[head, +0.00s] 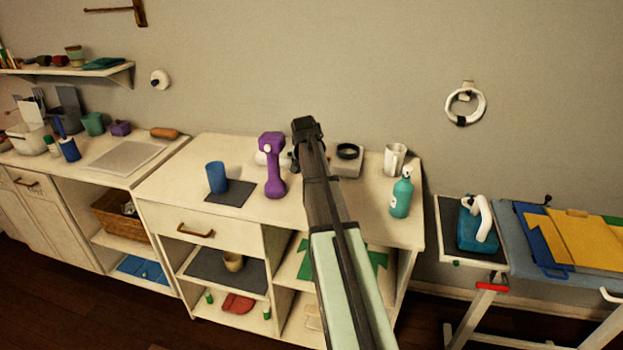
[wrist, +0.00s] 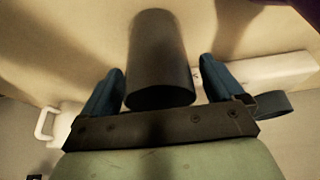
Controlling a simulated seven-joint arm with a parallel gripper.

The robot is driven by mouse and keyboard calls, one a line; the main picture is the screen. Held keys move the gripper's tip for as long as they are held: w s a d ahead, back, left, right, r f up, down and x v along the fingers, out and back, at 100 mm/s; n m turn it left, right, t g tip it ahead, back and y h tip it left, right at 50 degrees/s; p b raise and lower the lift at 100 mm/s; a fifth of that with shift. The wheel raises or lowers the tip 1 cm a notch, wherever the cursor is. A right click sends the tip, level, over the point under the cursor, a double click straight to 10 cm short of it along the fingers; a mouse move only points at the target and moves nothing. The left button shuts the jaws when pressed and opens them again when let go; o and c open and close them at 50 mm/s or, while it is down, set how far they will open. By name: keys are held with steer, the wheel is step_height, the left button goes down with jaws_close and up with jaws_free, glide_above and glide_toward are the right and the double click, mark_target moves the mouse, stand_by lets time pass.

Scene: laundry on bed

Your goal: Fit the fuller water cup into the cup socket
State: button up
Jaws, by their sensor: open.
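A dark grey cup (wrist: 161,55) stands between the two spread fingers of my gripper (wrist: 163,66) in the wrist view, with a gap on each side. In the head view my arm hides this cup, and my gripper (head: 306,130) is over the back of the table. A blue cup (head: 217,176) stands upright on a dark mat at the left. I cannot tell the water level in either cup. The cup socket looks to be the black ring (head: 348,151) on a white block (head: 345,168), just right of my gripper. The ring also shows in the wrist view (wrist: 274,105); it looks empty.
A purple dumbbell (head: 272,165) stands upright left of my arm.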

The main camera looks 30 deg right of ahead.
steer(key=shift+w+d+f, duration=0.1)
steer(key=shift+f, duration=0.25)
steer(key=shift+c, duration=0.2)
steer(key=c, duration=1.2)
steer(key=shift+r, duration=0.2)
steer(key=shift+r, duration=4.8)
